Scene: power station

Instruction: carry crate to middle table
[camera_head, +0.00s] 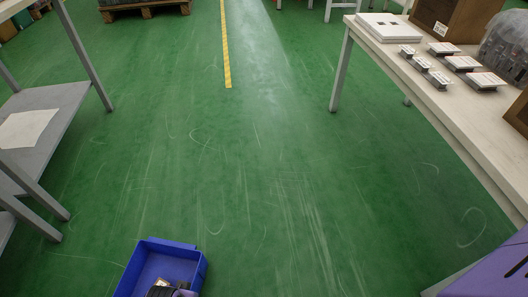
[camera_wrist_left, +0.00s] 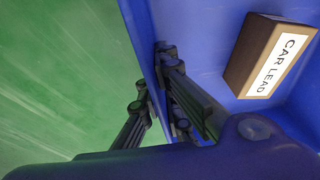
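A blue open crate (camera_head: 196,265) shows at the bottom edge of the head view, left of centre, with its near part cut off. A brown box labelled CAR LEAD (camera_wrist_left: 270,55) lies inside the crate. My right gripper is not seen. Which table is the middle one cannot be told.
A white-topped table (camera_head: 450,105) with small metal parts stands at right. A grey shelf table (camera_head: 45,100) stands at left. Green floor between them is clear, with a yellow line (camera_head: 225,50) ahead. A wooden pallet (camera_head: 145,10) lies far back.

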